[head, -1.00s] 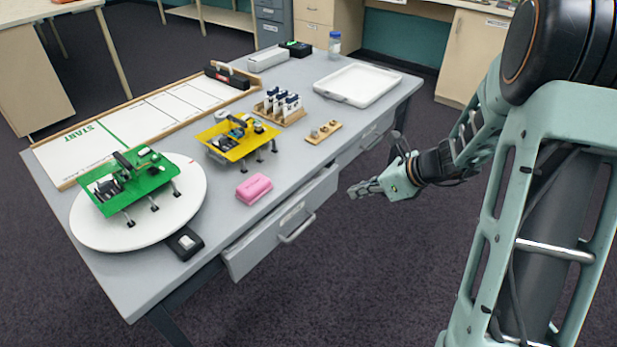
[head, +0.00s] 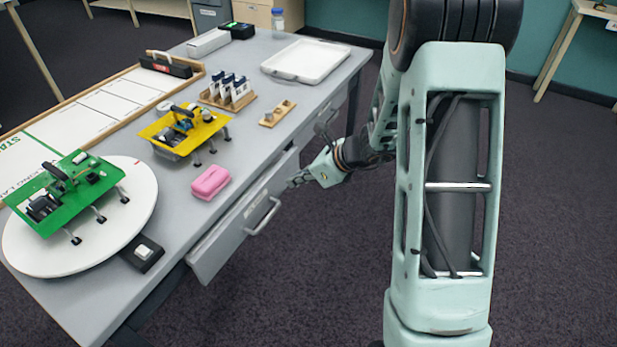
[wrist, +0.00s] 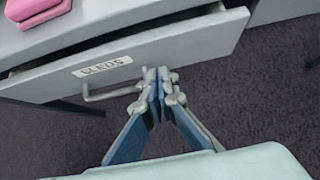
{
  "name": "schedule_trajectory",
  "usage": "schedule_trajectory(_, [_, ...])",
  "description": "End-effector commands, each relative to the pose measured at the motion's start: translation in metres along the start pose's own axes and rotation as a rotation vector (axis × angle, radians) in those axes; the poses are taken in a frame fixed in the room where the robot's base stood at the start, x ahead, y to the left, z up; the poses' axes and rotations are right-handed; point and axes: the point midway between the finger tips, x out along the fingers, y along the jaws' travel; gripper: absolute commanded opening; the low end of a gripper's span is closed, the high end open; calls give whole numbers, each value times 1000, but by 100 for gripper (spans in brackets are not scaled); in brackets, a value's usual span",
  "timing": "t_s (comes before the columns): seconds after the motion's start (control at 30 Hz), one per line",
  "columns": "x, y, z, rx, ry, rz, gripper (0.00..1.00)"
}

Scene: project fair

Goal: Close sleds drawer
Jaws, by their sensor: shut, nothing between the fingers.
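The sleds drawer (head: 240,222) is a grey drawer under the front edge of the table, and it stands partly open. Its label reads SLEDS in the wrist view, where the drawer front (wrist: 190,45) spans the top. A bar handle (head: 263,217) sits on its front, also seen in the wrist view (wrist: 108,95). My gripper (head: 294,181) is shut and empty, near the far end of the drawer front. In the wrist view my fingertips (wrist: 158,78) are in front of the drawer face, just right of the handle; I cannot tell whether they touch it.
On the grey table (head: 255,140) are a pink block (head: 210,181), a yellow sled-like model (head: 183,130), a green one (head: 65,190) on a white turntable (head: 140,205), and a white tray (head: 305,60). Dark carpet (head: 310,290) is clear in front of the drawer.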

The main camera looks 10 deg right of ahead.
Motion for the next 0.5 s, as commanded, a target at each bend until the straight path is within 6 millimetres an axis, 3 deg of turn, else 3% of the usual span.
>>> schedule_trajectory(0.2, [20,0,23,-3,-1,0,0])
schedule_trajectory(0.5, [24,0,28,-2,-1,-1,0])
